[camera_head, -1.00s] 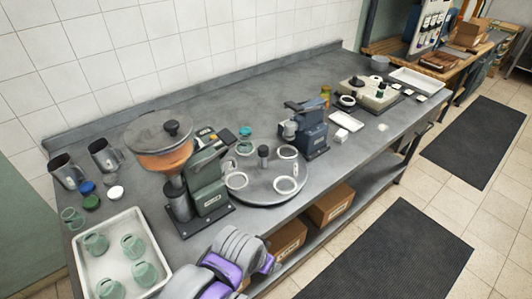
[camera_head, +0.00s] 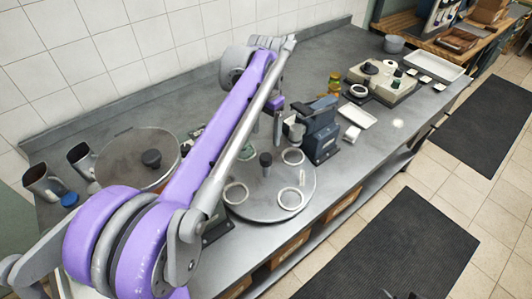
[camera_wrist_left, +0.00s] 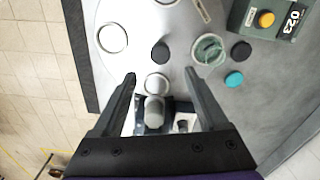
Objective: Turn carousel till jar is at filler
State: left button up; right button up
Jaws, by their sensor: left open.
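The carousel (camera_head: 265,208) is a round grey turntable with a dark centre knob (camera_head: 265,160) and white rings on top. In the left wrist view a glassy green jar (camera_wrist_left: 208,49) stands in one ring of the carousel (camera_wrist_left: 135,55), at the side by the green machine (camera_wrist_left: 272,18).
A blue-grey machine (camera_head: 318,135) stands close at the carousel's right edge. A teal cap (camera_wrist_left: 234,79) and a black disc (camera_wrist_left: 241,50) lie near the jar. Metal cups (camera_head: 42,182) stand at the far left. A white tray (camera_head: 353,114) lies farther right.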

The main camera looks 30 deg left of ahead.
aim_at(266, 156)
pick_arm(q)
notch_tip(266, 156, down, 9)
jog(key=shift+f, duration=0.1)
jog(key=shift+c, duration=0.3)
grip_shut()
dwell(1.3)
